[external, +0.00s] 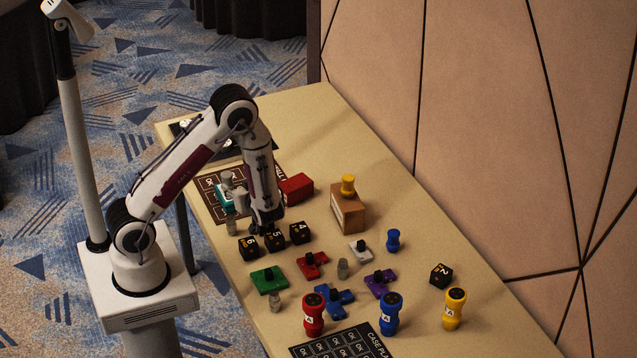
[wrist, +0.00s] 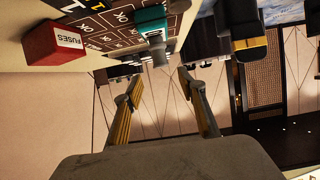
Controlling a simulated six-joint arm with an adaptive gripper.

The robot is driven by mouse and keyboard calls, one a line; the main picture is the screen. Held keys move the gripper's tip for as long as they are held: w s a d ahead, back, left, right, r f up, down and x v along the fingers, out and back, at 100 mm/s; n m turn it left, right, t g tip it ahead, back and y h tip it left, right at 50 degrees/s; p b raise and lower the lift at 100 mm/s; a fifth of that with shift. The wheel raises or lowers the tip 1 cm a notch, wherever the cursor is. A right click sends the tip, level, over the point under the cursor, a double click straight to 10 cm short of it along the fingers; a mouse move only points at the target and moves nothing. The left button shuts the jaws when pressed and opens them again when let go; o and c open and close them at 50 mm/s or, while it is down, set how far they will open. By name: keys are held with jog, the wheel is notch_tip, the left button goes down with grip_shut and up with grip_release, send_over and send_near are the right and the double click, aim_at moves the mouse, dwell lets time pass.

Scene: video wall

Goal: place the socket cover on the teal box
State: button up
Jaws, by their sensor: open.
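The teal box (external: 222,194) stands on the dark printed mat at the far left of the table, partly behind my arm. A small grey knobbed piece (external: 226,180) shows on top of it. In the wrist view the teal box (wrist: 151,18) is at the top, with a grey cylindrical piece (wrist: 158,52) on it. I cannot tell for sure which piece is the socket cover. My gripper (external: 264,226) points down just behind the black numbered cubes, to the right of the teal box. In the wrist view its fingers (wrist: 156,80) are apart, with nothing held between them.
A red fuses box (external: 296,188) is beside the mat (external: 206,184). Black numbered cubes (external: 275,241) stand close to my gripper. A brown box (external: 348,212) carries a yellow piece. Coloured knobbed plates (external: 334,302), grey pegs and upright coloured cylinders (external: 389,314) crowd the front.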

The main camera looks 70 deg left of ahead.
dwell(0.8)
jog(key=w+d+r+m+t+h, duration=0.4)
jog(key=w+d+r+t+h, duration=0.25)
jog(key=w+d, duration=0.5)
jog(key=d+r+m+t+h, duration=0.3)
jog(key=d+r+m+h, duration=0.25)
jog(key=d+r, duration=0.5)
jog(key=s+d+r+m+g+h, duration=0.1)
jog(key=s+d+r+m+h, duration=0.15)
jog(key=s, duration=0.25)
jog(key=s+d+r+m+h, duration=0.1)
jog(key=s+d+r+m, duration=0.15)
jog(key=s+d, duration=0.2)
jog(key=s+a+m+g+y, duration=0.1)
jog(key=s+a, duration=0.1)
jog(key=s, duration=0.6)
jog(key=s+a+m+g+y, duration=0.1)
jog(key=s+a+m+g, duration=0.1)
jog(key=s, duration=0.6)
jog(key=shift+s+a+r, duration=0.3)
jog(key=shift+s+r, duration=0.05)
jog(key=shift+r, duration=0.05)
